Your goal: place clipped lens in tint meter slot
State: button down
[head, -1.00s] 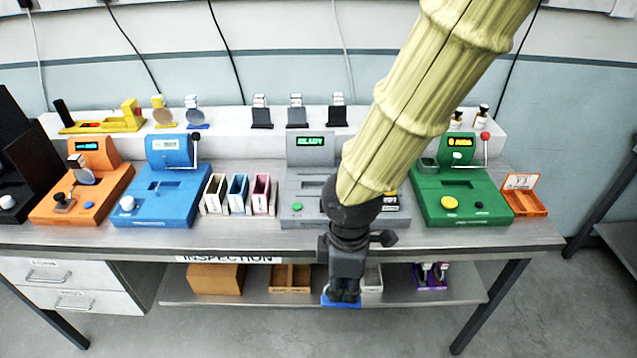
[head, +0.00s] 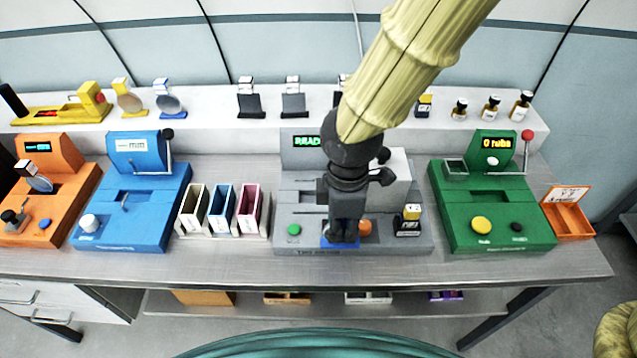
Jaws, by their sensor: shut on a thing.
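My gripper (head: 343,236) points down over the front of the grey machine, which has a green READY display (head: 307,141). It is shut on a mostly hidden blue thing (head: 327,242); blue edges show at both sides of the fingertips, and I cannot tell whether it is a lens clip. I cannot read which machine is the tint meter.
The blue machine (head: 150,205) and several narrow bins (head: 221,208) stand left of the grey machine. The green machine (head: 505,210) and an orange tray (head: 568,219) stand to the right. Dark clipped plates (head: 249,105) and small bottles (head: 491,108) line the ledge. The bench front strip is clear.

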jog(key=shift+w+a+f+p, duration=0.7)
jog(key=shift+w+f+p, duration=0.25)
jog(key=shift+w, duration=1.55)
jog(key=shift+w+a+f+p, duration=0.75)
jog(key=shift+w+p, duration=0.35)
jog(key=shift+w, duration=1.4)
jog(key=shift+w+a+f+p, duration=0.75)
jog(key=shift+w+p, duration=0.25)
jog(key=shift+w, duration=1.5)
jog(key=shift+f, duration=0.2)
jog(key=c, duration=1.2)
grip_release()
jog(key=shift+r, duration=0.1)
notch_tip(320, 180, up, 12)
jog(key=shift+r+b, duration=0.1)
jog(key=shift+b, duration=1.15)
